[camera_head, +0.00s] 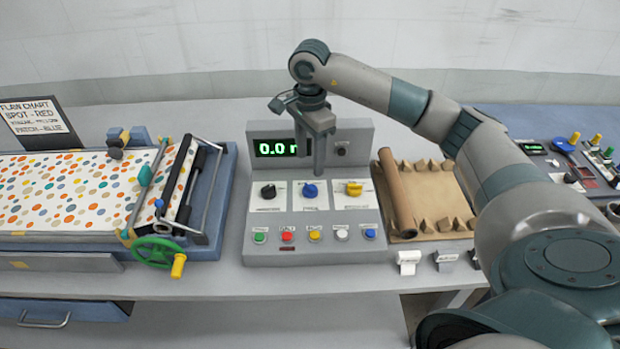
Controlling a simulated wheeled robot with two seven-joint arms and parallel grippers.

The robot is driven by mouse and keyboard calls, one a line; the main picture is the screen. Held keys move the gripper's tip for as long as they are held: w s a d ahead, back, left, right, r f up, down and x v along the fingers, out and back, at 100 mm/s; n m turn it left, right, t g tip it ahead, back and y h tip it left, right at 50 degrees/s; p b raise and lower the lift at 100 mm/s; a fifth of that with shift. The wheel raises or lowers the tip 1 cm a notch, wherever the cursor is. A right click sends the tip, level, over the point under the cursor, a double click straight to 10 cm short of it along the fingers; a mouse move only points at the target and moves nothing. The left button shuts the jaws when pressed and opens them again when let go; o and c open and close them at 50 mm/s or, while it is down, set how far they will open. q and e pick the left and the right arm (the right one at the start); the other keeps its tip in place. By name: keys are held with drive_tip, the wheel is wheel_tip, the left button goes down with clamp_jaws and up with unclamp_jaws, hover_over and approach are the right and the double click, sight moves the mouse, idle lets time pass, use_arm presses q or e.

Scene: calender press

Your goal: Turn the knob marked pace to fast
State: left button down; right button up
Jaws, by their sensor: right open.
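A grey control console (258,222) stands in the middle of the bench. Its sloped face carries a black knob (268,191), a blue knob (310,190) and a yellow knob (354,188) in a row. The labels under them are too small to read, so I cannot tell which one is marked pace. My right gripper (318,168) points down over the console, just above and behind the blue knob. It is open, and no object shows in it. It hides part of the console's upper panel. My left gripper is not in view.
A green display (275,148) reads "0.0", partly covered by the gripper. Several coloured buttons (314,235) line the console's front. A dotted-sheet machine with a green handwheel (158,252) stands left.

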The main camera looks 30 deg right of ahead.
sight(310, 186)
wheel_tip(310, 186, down, 8)
drive_tip(key=p, duration=0.3)
drive_tip(key=shift+f, duration=0.7)
drive_tip(key=c, duration=1)
drive_tip(key=shift+c, duration=0.2)
